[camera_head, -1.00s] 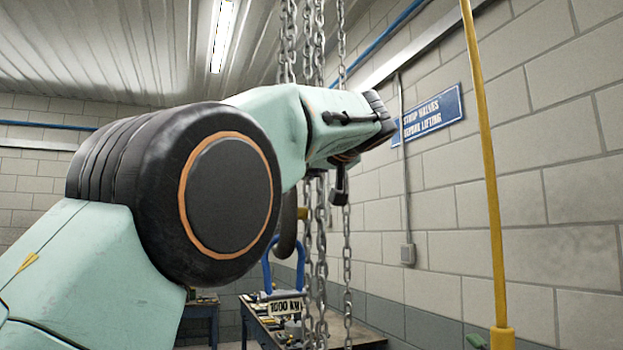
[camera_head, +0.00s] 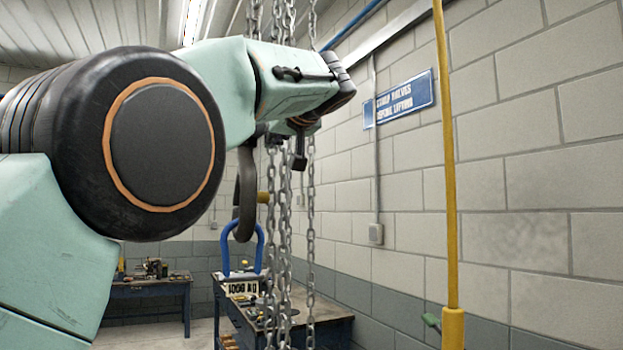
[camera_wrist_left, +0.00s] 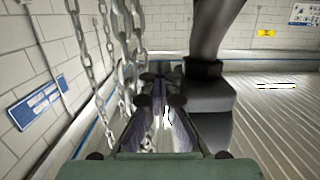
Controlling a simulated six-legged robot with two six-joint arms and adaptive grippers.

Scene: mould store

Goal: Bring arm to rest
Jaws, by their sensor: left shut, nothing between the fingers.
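My left arm (camera_head: 160,130) fills the left of the head view, pale green with a large black joint. Its forearm reaches right and ends in a black cap beside the hanging chains (camera_head: 285,190). In the left wrist view my left gripper (camera_wrist_left: 160,75) points away from the camera, its dark fingers together with nothing held. The chains (camera_wrist_left: 130,60) hang close to the left of the fingers in that view; contact cannot be told. My right gripper is not in view.
Another bench (camera_head: 150,290) is at the back left. A yellow pole (camera_head: 448,170) rises on the right. A blue sign (camera_head: 405,98) hangs on the block wall.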

